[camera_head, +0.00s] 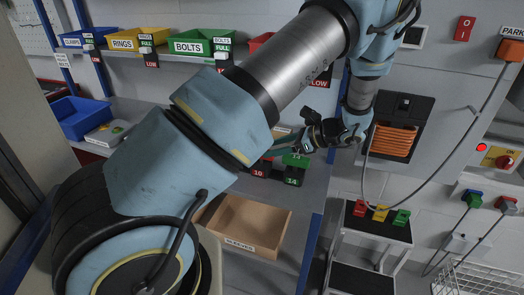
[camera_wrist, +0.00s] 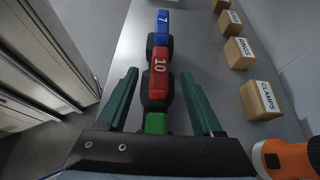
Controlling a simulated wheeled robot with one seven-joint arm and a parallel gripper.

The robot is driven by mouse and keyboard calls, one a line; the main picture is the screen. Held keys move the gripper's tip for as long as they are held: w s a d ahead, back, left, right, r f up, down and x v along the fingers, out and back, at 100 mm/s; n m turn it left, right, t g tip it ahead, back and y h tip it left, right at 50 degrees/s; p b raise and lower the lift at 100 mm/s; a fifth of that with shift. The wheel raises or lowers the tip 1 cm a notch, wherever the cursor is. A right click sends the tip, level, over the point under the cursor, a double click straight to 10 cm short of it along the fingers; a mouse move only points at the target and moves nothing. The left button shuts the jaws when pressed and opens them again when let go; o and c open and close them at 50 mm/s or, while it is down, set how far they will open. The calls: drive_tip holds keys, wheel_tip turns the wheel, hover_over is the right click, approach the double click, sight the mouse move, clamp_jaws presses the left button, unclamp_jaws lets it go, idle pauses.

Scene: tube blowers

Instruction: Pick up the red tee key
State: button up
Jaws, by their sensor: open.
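The red tee key (camera_wrist: 159,62), marked 10, stands in a dark holder in a row on the grey bench. Its red block (camera_head: 260,171) also shows in the head view, partly behind my arm. The blue tee key (camera_wrist: 162,22), marked 7, is beyond it. The green tee key (camera_wrist: 155,123) is nearer the wrist camera, and its block (camera_head: 292,161) carries 14 in the head view. My gripper (camera_wrist: 158,74) is open and empty, its green fingers on either side of the row near the red key. Contact cannot be told. The shafts are hidden.
Several small cardboard boxes, including CLAMPS (camera_wrist: 258,100), line the bench right of the keys. An orange tool (camera_wrist: 285,158) is at lower right in the wrist view. An open cardboard tray (camera_head: 268,246) lies below the bench. A black step stand (camera_head: 372,230) stands right.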

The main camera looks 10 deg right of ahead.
sight(261, 160)
drive_tip(key=shift+x, duration=1.35)
clamp_jaws()
